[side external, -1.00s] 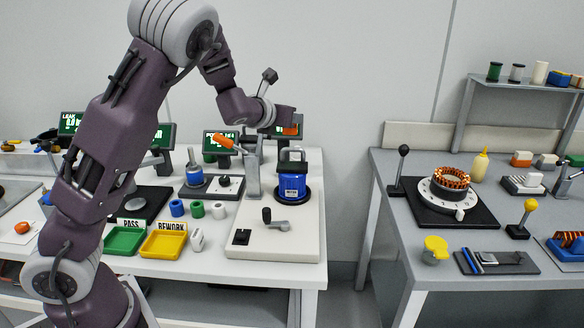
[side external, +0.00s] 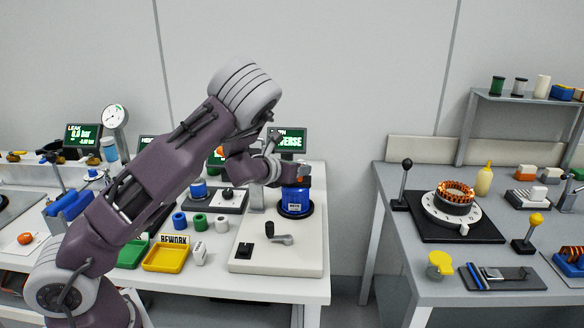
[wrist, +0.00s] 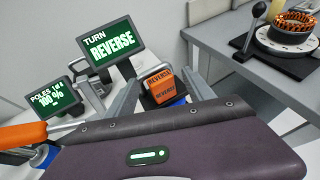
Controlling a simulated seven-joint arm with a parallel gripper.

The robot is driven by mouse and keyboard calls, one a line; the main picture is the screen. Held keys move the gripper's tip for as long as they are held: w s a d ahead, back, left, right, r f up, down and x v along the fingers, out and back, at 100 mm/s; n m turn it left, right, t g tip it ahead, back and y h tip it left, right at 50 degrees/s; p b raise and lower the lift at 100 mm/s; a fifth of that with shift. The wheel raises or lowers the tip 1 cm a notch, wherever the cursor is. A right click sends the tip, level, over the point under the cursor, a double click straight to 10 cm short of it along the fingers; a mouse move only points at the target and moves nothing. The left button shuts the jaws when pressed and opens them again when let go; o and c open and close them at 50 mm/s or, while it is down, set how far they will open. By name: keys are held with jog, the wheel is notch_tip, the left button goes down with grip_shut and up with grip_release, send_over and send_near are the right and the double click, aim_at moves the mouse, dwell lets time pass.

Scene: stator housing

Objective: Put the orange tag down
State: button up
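The orange tag (wrist: 162,84), printed REVERSE, lies between and beyond the tips of my gripper in the wrist view. It appears to rest on the black top of the blue stator housing (side external: 294,200). A little blue of the housing also shows below the tag in the wrist view (wrist: 180,101). In the wrist view the two grey fingers of my gripper (wrist: 163,78) stand apart, with a visible gap on each side of the tag.
A screen (wrist: 111,48) reads TURN REVERSE behind the housing. An orange-handled lever (wrist: 25,134) is at left in the wrist view. A black crank (side external: 279,239) stands in front of the housing. A second grey bench (side external: 372,210) lies to the right across a gap.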

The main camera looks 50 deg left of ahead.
jog(key=s+d+r+n+g+h, duration=0.1)
jog(key=s+d+r+n+g, duration=0.1)
jog(key=s+d+n, duration=0.4)
jog(key=s+d+r+n+g+h, duration=0.2)
jog(key=s+d+r+n, duration=0.3)
jog(key=s+n, duration=1)
jog(key=s+d+r+n+g+h, duration=0.2)
jog(key=s+d+n, duration=0.7)
jog(key=s, duration=0.8)
notch_tip(320, 180, up, 2)
jog(key=shift+r+n+g, duration=0.25)
jog(key=shift+n+g, duration=0.25)
jog(key=shift+n, duration=0.2)
